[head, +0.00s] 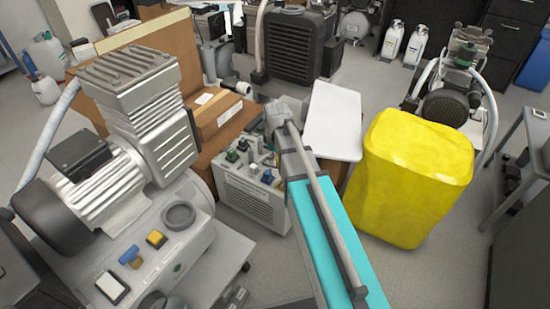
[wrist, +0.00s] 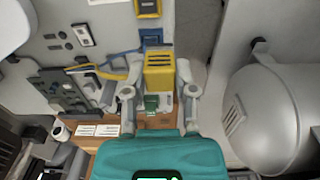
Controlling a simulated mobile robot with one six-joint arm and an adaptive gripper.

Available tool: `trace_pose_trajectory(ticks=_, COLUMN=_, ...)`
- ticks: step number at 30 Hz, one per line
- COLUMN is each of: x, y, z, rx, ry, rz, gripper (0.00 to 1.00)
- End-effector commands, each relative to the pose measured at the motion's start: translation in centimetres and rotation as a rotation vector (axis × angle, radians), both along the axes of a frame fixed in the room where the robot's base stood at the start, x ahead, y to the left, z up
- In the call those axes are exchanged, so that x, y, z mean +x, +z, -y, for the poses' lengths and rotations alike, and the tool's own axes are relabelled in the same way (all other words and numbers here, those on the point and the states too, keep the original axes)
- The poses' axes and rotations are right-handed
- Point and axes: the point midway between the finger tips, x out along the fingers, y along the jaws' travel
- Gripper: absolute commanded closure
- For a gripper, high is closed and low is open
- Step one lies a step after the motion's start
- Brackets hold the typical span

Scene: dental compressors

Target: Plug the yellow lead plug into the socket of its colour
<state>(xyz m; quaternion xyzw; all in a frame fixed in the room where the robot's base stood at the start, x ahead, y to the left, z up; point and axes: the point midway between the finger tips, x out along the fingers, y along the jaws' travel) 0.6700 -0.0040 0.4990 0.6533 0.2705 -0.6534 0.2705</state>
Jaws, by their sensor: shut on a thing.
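In the wrist view, my gripper (wrist: 159,78) is shut on the ridged yellow lead plug (wrist: 159,62), with one finger on each side of it. A yellow lead (wrist: 112,74) runs from the left towards the plug. A yellow-framed socket (wrist: 148,8) with a dark inside shows at the top edge, on the grey panel and apart from the plug. A blue part (wrist: 152,38) lies between the plug and that socket. In the head view my arm hides the gripper and the plug.
A green block (wrist: 151,103) shows just below the plug. Dark connectors (wrist: 60,90) and a blue lead (wrist: 122,53) are at left. A rounded grey tank (wrist: 268,118) is at right. In the head view, a grey connector box (head: 250,202) stands between a compressor (head: 140,120) and a large yellow container (head: 410,175).

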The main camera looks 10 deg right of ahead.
Motion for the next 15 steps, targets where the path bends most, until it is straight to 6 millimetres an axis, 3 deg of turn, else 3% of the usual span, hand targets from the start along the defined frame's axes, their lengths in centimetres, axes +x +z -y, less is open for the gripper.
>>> trace_pose_trajectory(ticks=8, x=0.0, y=-0.1, z=0.0, rx=0.000, ry=0.000, rz=0.000, gripper=0.97)
trace_pose_trajectory(ticks=15, x=0.1, y=-1.5, z=0.9, rx=0.000, ry=-0.001, rz=0.000, gripper=0.97)
